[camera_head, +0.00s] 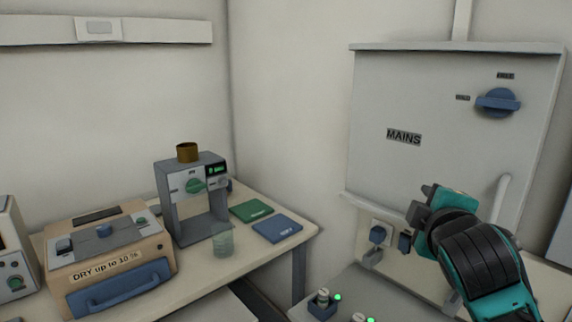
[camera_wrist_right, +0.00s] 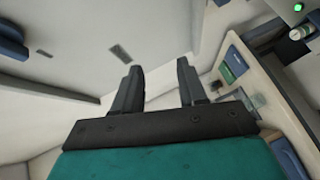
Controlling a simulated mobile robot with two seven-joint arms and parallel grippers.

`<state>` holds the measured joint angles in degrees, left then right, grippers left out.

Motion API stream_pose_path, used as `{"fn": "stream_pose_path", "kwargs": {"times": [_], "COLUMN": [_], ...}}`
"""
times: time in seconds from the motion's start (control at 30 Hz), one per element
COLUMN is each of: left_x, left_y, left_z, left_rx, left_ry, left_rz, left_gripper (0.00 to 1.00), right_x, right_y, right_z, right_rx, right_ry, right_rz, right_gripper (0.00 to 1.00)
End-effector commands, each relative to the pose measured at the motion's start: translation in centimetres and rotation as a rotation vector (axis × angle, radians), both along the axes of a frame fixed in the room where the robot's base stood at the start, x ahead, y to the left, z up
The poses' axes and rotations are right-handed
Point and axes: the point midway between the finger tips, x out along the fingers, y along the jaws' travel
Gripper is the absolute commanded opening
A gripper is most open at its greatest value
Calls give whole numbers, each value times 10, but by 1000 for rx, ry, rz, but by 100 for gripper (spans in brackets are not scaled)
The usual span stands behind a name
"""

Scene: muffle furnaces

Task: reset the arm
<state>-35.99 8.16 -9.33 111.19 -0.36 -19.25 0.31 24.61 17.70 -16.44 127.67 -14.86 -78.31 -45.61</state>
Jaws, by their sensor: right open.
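My right arm (camera_head: 482,258), teal and black, comes in from the lower right in the head view. Its right gripper (camera_head: 416,216) is in front of the lower part of the grey MAINS cabinet (camera_head: 420,100), pointing left. In the right wrist view the two dark fingers (camera_wrist_right: 158,67) stand apart with nothing between them. I cannot tell how far the gripper is from the cabinet. My left arm and gripper are out of view.
The cabinet has a blue rotary knob (camera_head: 498,102). Below it are a wall socket panel (camera_head: 380,234) and a bench with green lights (camera_head: 338,297). The left table holds a DRY box (camera_head: 108,262), a grey device (camera_head: 170,205), a glass beaker (camera_head: 223,240), and green (camera_head: 251,211) and blue (camera_head: 277,228) pads.

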Motion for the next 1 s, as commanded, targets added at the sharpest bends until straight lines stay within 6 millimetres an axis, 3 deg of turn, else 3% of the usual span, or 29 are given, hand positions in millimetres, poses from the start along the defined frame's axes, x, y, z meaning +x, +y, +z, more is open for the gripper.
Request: {"fn": "stream_pose_path", "kwargs": {"times": [0.03, 0.17, 0.27, 0.37, 0.5, 0.6, 0.73, 0.87, 1.0], "left_x": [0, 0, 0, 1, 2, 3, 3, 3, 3], "left_y": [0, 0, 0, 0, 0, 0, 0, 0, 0], "left_z": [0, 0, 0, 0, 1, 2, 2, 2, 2], "left_rx": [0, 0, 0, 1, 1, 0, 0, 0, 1], "left_ry": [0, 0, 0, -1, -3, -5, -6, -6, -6], "left_rz": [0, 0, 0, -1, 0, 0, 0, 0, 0], "left_gripper": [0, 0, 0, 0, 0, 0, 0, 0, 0], "right_x": [0, -9, -27, -55, -108, -148, -188, -209, -212], "right_y": [6, 23, 34, 44, 54, 58, 61, 61, 61], "right_z": [-37, -117, -177, -234, -305, -342, -372, -384, -385], "right_rx": [67, 259, 419, 588, 826, 975, 1112, 1181, 1192], "right_ry": [39, 102, 153, 203, 266, 296, 314, 318, 317], "right_rz": [23, 66, 77, 64, 11, -44, -108, -144, -149], "right_gripper": [42, 42, 42, 42, 42, 42, 42, 42, 42]}}
